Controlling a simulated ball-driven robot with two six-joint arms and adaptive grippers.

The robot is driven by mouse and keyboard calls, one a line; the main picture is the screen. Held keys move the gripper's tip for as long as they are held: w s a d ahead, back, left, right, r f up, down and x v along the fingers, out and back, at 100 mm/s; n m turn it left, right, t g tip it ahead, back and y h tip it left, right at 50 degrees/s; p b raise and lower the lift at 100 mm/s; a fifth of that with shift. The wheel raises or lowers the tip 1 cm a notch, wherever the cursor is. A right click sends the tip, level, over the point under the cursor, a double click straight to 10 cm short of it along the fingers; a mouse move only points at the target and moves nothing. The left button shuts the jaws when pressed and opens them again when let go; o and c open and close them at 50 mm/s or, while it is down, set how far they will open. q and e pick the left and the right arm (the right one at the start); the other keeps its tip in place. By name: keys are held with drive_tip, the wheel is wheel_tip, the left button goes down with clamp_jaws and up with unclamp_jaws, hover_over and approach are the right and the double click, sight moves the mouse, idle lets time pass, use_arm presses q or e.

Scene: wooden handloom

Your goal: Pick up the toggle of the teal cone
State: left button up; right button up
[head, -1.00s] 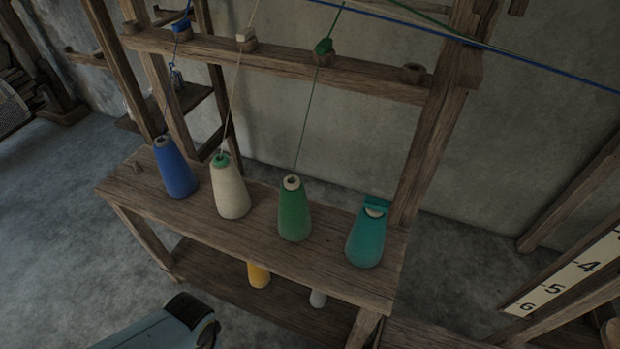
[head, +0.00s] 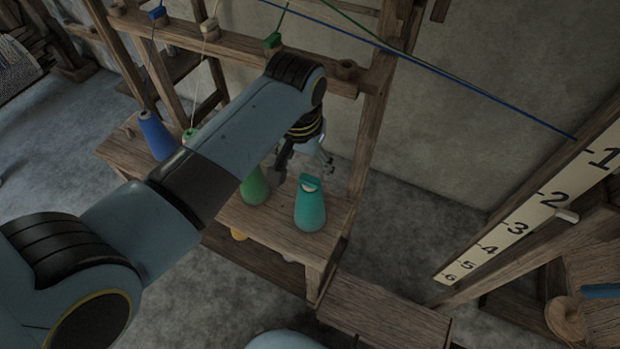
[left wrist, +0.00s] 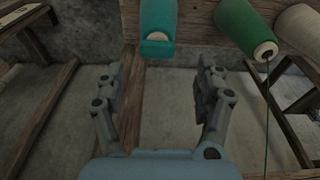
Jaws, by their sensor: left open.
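The teal cone (head: 310,210) stands at the right end of the wooden shelf, and its teal toggle (head: 310,182) lies across its top. In the left wrist view the toggle (left wrist: 157,48) is at the cone's near end, beyond and between my fingertips. My left gripper (head: 305,165) is above and just left of the cone in the head view, partly hidden by its own arm. In the left wrist view the left gripper (left wrist: 160,82) is open and empty, apart from the toggle. My right gripper is in neither view.
The green cone (head: 254,187) stands left of the teal one, partly behind my arm. The blue cone (head: 156,136) is farther left. A wooden rail (head: 346,72) with guides runs above the shelf. Blue and green threads cross overhead. A numbered scale (head: 535,205) stands at right.

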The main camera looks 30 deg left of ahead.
sight(310, 179)
use_arm(q)
drive_tip(key=f, duration=0.5)
drive_tip(key=shift+w+d, duration=0.15)
drive_tip(key=shift+w, duration=0.1)
drive_tip(key=c, duration=0.9)
drive_tip(key=shift+o, duration=0.2)
